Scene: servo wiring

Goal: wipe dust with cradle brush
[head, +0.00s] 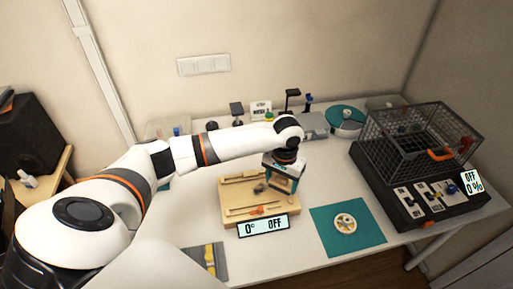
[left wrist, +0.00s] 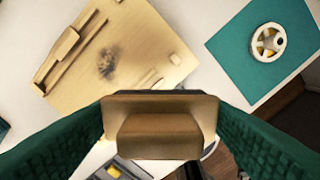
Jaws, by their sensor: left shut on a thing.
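A pale wooden cradle board (head: 234,196) lies on the white table in the middle of the head view. It also shows in the left wrist view (left wrist: 140,38), with a dark dust smudge (left wrist: 108,64) near its middle. My left gripper (head: 283,178) is over the right part of the board. Its green fingers are shut on a brown block-shaped brush (left wrist: 160,132), seen from its back in the left wrist view. The brush's underside is hidden, so I cannot tell whether it touches the board. My right gripper is not in view.
A display reading 0° OFF (head: 263,226) stands at the board's front edge. A teal mat (head: 322,240) with a round wheel (head: 345,223) lies to the right. A wire cage (head: 415,140) on a black base stands far right. Small items line the back.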

